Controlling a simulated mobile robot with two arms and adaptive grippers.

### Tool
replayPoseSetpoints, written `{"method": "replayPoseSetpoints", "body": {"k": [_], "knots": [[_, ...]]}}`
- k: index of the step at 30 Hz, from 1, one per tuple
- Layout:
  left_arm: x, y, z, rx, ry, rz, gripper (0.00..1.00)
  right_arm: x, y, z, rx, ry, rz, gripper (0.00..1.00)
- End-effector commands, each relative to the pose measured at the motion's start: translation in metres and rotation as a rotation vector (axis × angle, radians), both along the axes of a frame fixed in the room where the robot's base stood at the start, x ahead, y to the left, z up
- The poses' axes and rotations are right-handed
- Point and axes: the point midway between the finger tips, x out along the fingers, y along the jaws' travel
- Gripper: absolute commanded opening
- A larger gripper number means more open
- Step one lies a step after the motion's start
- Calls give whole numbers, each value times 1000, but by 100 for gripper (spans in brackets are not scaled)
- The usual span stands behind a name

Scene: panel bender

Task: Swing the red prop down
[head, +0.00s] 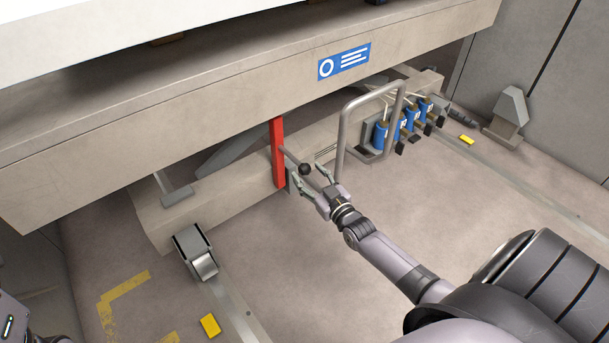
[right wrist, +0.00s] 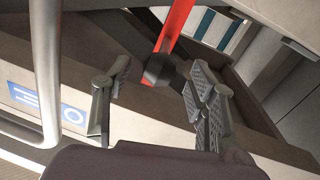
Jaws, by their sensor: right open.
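The red prop (head: 278,155) stands upright between the upper beige beam and the lower beam. A grey rod with a dark ball knob (head: 305,169) sticks out from it toward my right arm. My right gripper (head: 312,179) is open, with its fingers on either side of the knob. In the right wrist view the knob (right wrist: 160,69) sits between the two open fingertips (right wrist: 158,82), with the red prop (right wrist: 175,27) behind it. I cannot tell whether a finger touches the knob. My left gripper is not in view.
A grey tube handle (head: 342,135) stands just right of the gripper, and shows close at left in the right wrist view (right wrist: 46,70). Several blue cylinders (head: 381,134) sit beyond it. A roller (head: 203,264) is at lower left. The floor in front is mostly clear.

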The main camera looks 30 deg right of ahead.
Motion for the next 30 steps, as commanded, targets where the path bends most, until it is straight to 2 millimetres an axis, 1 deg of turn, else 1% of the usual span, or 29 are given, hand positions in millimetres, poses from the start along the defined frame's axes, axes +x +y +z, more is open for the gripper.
{"method": "replayPoseSetpoints", "body": {"k": [1, 3, 6, 10, 17, 30], "knots": [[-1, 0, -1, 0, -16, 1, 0, 9, -1, -3, -1, -1, -1, 53], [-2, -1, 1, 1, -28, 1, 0, 18, -1, -2, -1, -2, -1, 53], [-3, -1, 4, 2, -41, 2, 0, 26, -1, -2, -1, 0, -1, 53], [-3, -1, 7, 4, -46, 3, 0, 30, -1, -1, 0, 2, 0, 53], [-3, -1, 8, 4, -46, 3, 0, 30, -1, 0, 0, 2, 0, 53], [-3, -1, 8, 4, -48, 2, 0, 30, -1, 0, 0, 1, 0, 24]]}}
